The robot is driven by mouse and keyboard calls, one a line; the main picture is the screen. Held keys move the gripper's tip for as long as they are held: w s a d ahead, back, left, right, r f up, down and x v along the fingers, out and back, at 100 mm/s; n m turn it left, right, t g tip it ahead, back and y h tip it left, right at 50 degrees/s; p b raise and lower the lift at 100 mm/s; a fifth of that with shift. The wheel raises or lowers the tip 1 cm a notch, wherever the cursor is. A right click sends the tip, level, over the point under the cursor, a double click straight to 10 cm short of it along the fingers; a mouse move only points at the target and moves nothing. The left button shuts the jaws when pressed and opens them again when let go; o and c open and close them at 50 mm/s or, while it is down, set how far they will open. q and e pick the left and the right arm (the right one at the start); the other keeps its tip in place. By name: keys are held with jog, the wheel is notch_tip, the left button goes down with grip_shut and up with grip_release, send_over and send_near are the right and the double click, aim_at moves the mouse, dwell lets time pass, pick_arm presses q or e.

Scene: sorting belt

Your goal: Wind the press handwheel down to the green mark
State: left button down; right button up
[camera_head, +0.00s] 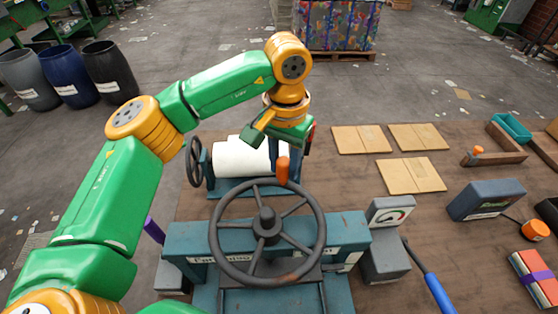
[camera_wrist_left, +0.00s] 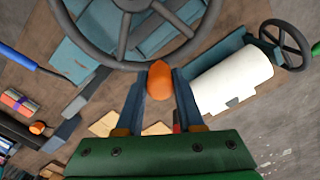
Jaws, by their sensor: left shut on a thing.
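The press handwheel (camera_head: 213,240) is a dark grey spoked wheel on top of the teal press frame (camera_head: 345,228). Its orange knob (camera_head: 282,170) stands at the far rim in the head view. My left gripper (camera_wrist_left: 160,78) is shut on the orange knob (camera_wrist_left: 159,84), with one finger on each side of it. In the head view the arm reaches over from the left and the gripper comes down behind the knob. A gauge box (camera_head: 391,212) with a dial stands right of the press; I cannot make out the green mark. My right gripper is not in view.
A white roll (camera_head: 240,158) in a teal stand with a smaller handwheel (camera_head: 194,161) is behind the press. Flat cardboard pieces (camera_head: 411,176), a grey box (camera_head: 486,199) and a blue-handled lever (camera_head: 438,292) lie to the right.

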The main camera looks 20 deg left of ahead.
pick_arm(q)
jog(key=shift+s+d+f, duration=0.1)
jog(key=shift+f, duration=0.1)
jog(key=c, duration=0.6)
grip_release()
jog(key=shift+d, duration=0.1)
jog(key=shift+o, duration=0.4)
jog(key=shift+d+r, duration=0.15)
jog(key=shift+d, duration=0.15)
notch_tip(320, 180, up, 6)
jog(key=shift+r, duration=0.25)
jog(key=shift+d+r, duration=0.15)
jog(key=shift+r, duration=0.2)
jog(key=shift+f, duration=0.1)
